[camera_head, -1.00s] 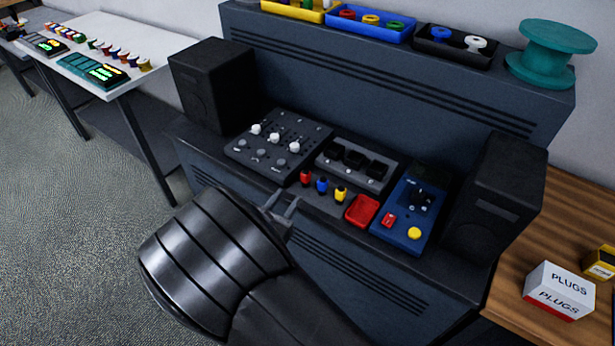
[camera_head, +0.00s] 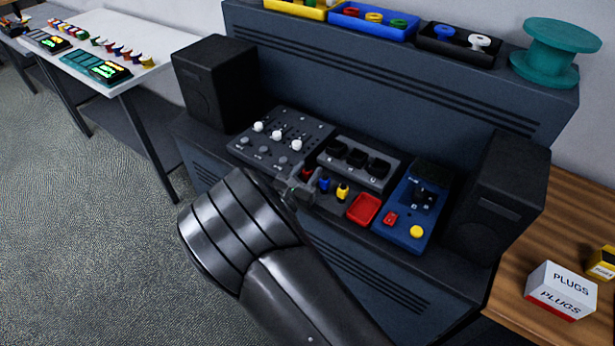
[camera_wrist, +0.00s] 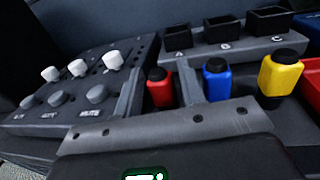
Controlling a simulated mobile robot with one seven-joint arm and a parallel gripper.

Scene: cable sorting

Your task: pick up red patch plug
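The red patch plug (camera_wrist: 159,90), with a black cap, stands upright in the wrist view. In the head view only a little red (camera_head: 307,172) shows behind my gripper (camera_head: 301,187). My gripper (camera_wrist: 158,98) is open, with its grey fingers on either side of the red plug in the wrist view. Whether they touch it cannot be told. The blue plug (camera_wrist: 217,80) and the yellow plug (camera_wrist: 279,74) stand in a row to the right of it.
A mixer with white knobs (camera_head: 280,137) is to the left. Black sockets (camera_head: 356,160) lie behind the plugs. A red tray (camera_head: 364,209) and a blue box (camera_head: 410,215) are to the right. Black speakers (camera_head: 212,84) (camera_head: 498,200) flank the console.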

